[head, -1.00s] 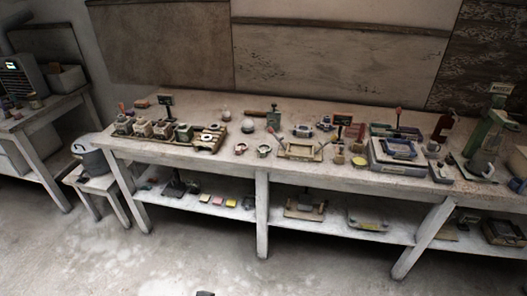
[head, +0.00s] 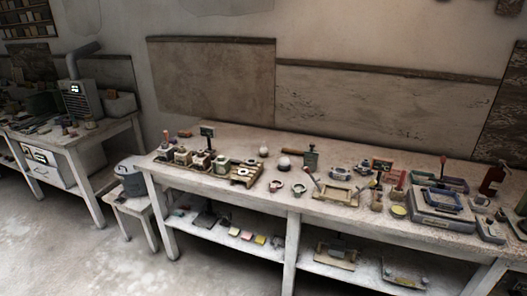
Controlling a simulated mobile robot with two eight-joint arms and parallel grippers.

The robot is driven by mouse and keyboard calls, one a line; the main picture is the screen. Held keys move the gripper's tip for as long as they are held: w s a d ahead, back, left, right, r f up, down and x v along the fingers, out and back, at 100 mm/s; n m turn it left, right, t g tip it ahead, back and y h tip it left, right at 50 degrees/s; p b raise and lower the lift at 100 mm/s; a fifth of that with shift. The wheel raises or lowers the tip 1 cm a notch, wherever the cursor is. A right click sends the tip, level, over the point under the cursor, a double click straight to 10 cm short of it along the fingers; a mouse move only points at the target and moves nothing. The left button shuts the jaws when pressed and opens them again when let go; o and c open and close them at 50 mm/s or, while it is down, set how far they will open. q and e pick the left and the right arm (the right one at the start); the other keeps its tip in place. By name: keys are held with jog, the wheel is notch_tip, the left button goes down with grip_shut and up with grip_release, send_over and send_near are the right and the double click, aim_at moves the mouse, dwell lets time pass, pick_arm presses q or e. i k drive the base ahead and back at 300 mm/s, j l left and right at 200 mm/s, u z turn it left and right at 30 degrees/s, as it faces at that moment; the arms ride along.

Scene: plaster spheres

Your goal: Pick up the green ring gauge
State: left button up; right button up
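Two small ring-shaped items stand on the long workbench (head: 225,200) near its front edge. The left ring (head: 276,186) and the right ring (head: 299,188) are close together, apart from each other. They are too small for me to tell surely which is the green ring gauge. Neither of my grippers is in the head view.
A slatted wooden rack (head: 246,173) and a row of small blocks lie left of the rings. A yellowish tray (head: 340,194) and a grey device (head: 441,212) lie to the right. A grey bucket (head: 131,178) sits on a stool. Floor is clear in front.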

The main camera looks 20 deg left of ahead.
aim_at(298, 192)
jog(key=i+l, duration=0.1)
jog(key=i, duration=0.4)
jog(key=i+l, duration=0.1)
jog(key=i, duration=0.35)
jog(key=i+u, duration=0.1)
jog(key=i, duration=0.4)
jog(key=i+l, duration=0.2)
jog(key=i, duration=0.25)
